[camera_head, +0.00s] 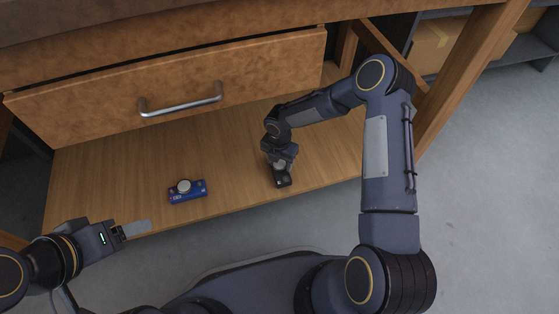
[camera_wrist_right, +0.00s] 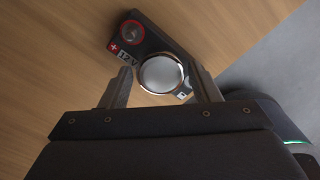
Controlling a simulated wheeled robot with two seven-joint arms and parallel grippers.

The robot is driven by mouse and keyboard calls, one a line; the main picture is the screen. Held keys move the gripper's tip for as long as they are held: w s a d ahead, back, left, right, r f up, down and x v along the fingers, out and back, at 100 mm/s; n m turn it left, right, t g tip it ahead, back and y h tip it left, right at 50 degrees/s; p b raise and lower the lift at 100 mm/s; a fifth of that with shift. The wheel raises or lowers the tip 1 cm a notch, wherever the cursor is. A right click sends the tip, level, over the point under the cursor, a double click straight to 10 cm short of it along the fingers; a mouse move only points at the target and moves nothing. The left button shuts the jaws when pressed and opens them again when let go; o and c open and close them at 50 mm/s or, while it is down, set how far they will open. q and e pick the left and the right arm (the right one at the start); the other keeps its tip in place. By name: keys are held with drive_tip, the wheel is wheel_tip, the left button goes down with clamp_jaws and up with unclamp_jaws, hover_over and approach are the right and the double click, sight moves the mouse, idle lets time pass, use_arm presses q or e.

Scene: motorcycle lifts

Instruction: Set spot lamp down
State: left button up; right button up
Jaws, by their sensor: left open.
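The spot lamp appears to be the black body with a round silver-rimmed lens (camera_wrist_right: 161,74), a red ring and a "12V" mark in the right wrist view. In the head view the black body (camera_head: 282,181) is on or just above the wooden shelf (camera_head: 235,205), near its front edge. My right gripper (camera_head: 279,165) points down over it. In the wrist view its two fingers stand on either side of the lens; whether they touch it is unclear. My left gripper (camera_head: 136,229) is open and empty at the shelf's front left.
A blue box-shaped item with a round pale top (camera_head: 187,190) stands on the shelf to the left. A wooden drawer (camera_head: 170,90) with a metal handle (camera_head: 180,101) is above the shelf. A wooden leg (camera_head: 470,85) rises at right. The shelf between the items is clear.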

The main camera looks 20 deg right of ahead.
sight(280, 164)
drive_tip(key=shift+o, duration=1.1)
wheel_tip(280, 164, up, 8)
drive_tip(key=p, duration=0.3)
drive_tip(key=shift+f, duration=0.1)
